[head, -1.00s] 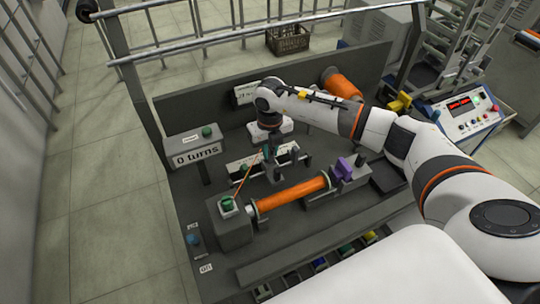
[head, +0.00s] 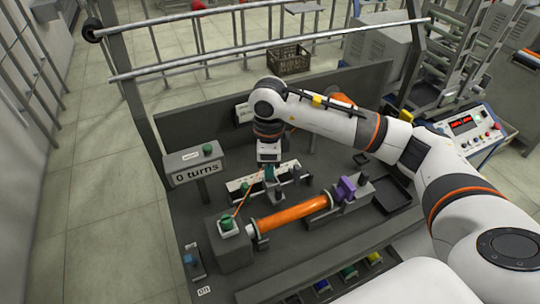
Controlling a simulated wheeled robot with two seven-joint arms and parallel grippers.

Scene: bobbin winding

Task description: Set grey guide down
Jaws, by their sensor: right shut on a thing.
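My right gripper (head: 268,174) points down over the middle of the bench, at the long white-topped rack. It is shut on the grey guide (head: 271,189), a small dark piece mostly hidden by the fingers, low at the rack's near side. I cannot tell whether the guide touches the surface below. A thin orange strand runs from the green-topped grey block (head: 235,248) up to the gripper. The orange bobbin (head: 290,213) lies level between that block and the purple-clamped holder (head: 345,189). My left gripper is not in view.
A counter box (head: 196,173) reading "0 turns" stands at the left. The rack (head: 238,188) has green and dark pieces on it. A dark empty tray (head: 396,195) is to the right. A control panel (head: 466,130) stands beyond. Low rails edge the bench.

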